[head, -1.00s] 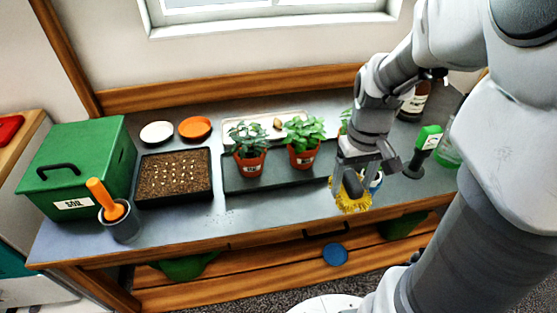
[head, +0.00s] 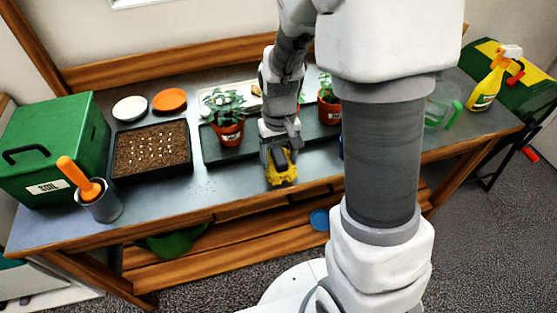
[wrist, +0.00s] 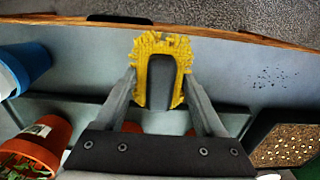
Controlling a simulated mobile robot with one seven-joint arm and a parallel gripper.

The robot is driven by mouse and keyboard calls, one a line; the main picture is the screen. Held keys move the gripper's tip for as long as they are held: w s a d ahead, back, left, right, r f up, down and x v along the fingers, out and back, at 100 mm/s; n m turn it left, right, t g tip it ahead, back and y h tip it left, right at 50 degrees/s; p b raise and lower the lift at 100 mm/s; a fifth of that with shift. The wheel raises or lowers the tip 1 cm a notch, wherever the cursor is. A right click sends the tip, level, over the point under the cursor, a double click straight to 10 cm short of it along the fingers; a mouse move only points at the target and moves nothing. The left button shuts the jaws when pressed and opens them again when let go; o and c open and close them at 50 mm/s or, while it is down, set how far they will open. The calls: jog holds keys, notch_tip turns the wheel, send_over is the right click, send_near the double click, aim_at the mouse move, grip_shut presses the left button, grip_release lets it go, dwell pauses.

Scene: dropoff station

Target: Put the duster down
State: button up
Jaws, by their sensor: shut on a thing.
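The duster (head: 284,172) has a shaggy yellow head with a dark grey middle. My gripper (head: 278,150) is shut on it, over the front part of the bench near its front edge. In the wrist view the duster (wrist: 142,62) sits between the two fingertips (wrist: 158,85), its yellow fringe curving around the grey part. I cannot tell whether the duster touches the bench top.
A seed tray (head: 150,150), green soil box (head: 60,135) and grey cup with an orange-handled tool (head: 100,203) stand left. Potted plants (head: 229,132) stand on a dark tray behind. Dark specks (wrist: 272,77) lie on the bench beside the seed tray. A spray bottle (head: 488,85) is far right.

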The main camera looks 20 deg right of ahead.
jog(key=shift+f, duration=0.75)
jog(key=shift+f, duration=0.15)
jog(key=o, duration=1.2)
jog(key=shift+c, duration=0.2)
